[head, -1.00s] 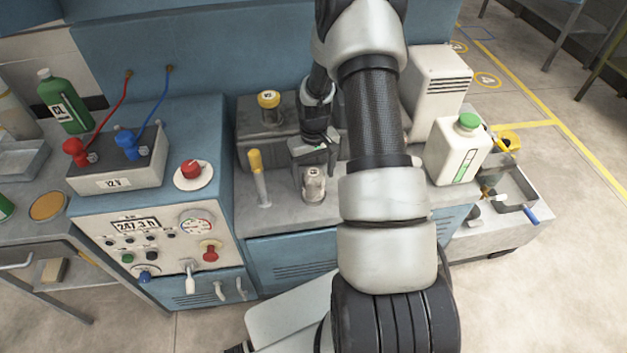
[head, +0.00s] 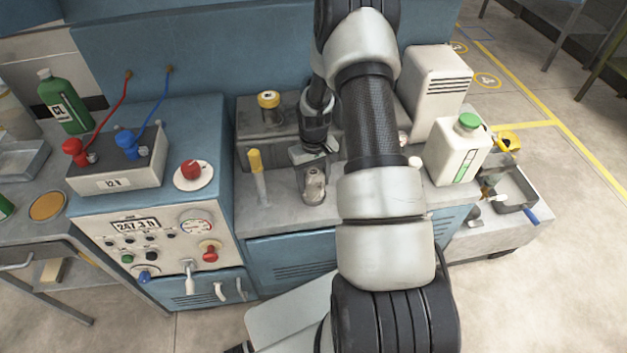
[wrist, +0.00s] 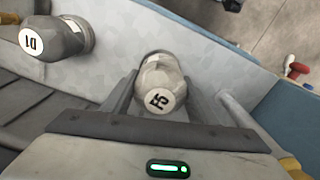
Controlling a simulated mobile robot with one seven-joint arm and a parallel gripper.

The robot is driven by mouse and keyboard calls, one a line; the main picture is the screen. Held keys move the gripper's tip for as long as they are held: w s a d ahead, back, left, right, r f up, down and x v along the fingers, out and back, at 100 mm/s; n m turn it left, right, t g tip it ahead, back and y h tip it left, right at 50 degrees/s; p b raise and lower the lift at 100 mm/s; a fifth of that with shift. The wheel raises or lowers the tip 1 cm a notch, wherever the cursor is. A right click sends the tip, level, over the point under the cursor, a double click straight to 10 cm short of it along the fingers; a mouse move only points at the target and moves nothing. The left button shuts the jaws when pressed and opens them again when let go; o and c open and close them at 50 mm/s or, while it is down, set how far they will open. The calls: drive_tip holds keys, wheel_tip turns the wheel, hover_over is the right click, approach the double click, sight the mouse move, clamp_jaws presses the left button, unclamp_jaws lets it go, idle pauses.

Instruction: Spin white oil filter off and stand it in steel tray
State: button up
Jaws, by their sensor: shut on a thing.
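The white oil filter (head: 314,186), greyish white with a round label on its end, stands upright on the grey engine ledge in the head view. In the wrist view the filter (wrist: 160,82) sits between my two fingers. My gripper (head: 313,168) reaches down from above and is shut on it; the contact itself is partly hidden. A grey metal tray (head: 20,158) is at the far left and another grey tray (head: 517,192) is at the right; I cannot tell which is the steel tray.
A yellow-topped dipstick (head: 257,178) stands close left of the filter. A white jug with green cap (head: 458,150) stands to the right. A battery box (head: 115,170) is at left. The wrist view shows another labelled canister (wrist: 60,38).

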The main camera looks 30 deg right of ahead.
sight(313, 172)
drive_tip(key=shift+n, duration=1.1)
drive_tip(key=shift+r+p, duration=2.05)
drive_tip(key=shift+r, duration=1.75)
